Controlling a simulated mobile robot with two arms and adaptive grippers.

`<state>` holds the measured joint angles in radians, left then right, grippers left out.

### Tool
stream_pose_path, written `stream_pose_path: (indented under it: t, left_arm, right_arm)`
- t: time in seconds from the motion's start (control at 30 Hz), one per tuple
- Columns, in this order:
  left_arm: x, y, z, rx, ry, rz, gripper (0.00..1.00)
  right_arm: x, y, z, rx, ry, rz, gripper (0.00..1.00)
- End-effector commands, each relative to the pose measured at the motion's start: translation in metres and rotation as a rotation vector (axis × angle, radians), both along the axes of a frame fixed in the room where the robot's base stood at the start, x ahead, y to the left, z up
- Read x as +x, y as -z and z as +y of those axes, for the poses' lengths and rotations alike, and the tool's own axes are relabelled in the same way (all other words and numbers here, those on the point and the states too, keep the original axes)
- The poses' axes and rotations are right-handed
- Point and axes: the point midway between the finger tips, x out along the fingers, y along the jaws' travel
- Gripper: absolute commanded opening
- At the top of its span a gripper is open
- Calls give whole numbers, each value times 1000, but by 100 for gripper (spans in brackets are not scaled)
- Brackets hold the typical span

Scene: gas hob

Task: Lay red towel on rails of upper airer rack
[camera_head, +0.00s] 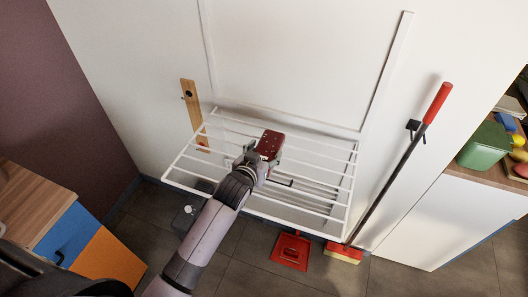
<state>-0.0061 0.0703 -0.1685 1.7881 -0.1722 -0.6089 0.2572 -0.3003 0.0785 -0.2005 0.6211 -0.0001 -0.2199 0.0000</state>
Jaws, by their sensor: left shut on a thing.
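The red towel (270,144), a small dark red folded piece with pale dots, is in my left gripper (262,158). The gripper is shut on it and partly hides its near side. Gripper and towel are over the middle of the white upper airer rack (178,167), towards its wall side. I cannot tell whether the towel touches the rails. The rack juts out from the white wall panel, and its rails are bare apart from the parts hidden by my arm. My right gripper is not in view.
More white rails (312,190) show beneath the rack. A red-handled broom (398,170) leans at the right, near a red dustpan (291,250) on the floor. A wooden strip (192,112) is on the wall at left. A green bin (484,146) stands on the right cabinet.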

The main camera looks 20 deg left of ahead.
Motion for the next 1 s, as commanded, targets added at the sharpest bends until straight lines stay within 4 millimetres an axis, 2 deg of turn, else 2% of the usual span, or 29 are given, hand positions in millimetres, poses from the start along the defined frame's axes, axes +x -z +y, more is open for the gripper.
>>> stream_pose_path:
  t: [0.23,0.27,0.53,0.93,1.0]
  left_arm:
    - [0,3,0,0,0,-1,27]
    - [0,3,0,0,0,0,60]
    - [0,3,0,0,0,1,78]
    - [0,-3,0,1,0,-1,80]
    - [-5,-2,0,0,0,0,80]
  right_arm:
    - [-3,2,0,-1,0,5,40]
    - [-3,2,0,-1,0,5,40]
    - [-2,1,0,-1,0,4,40]
    - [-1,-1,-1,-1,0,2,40]
    - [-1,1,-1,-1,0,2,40]
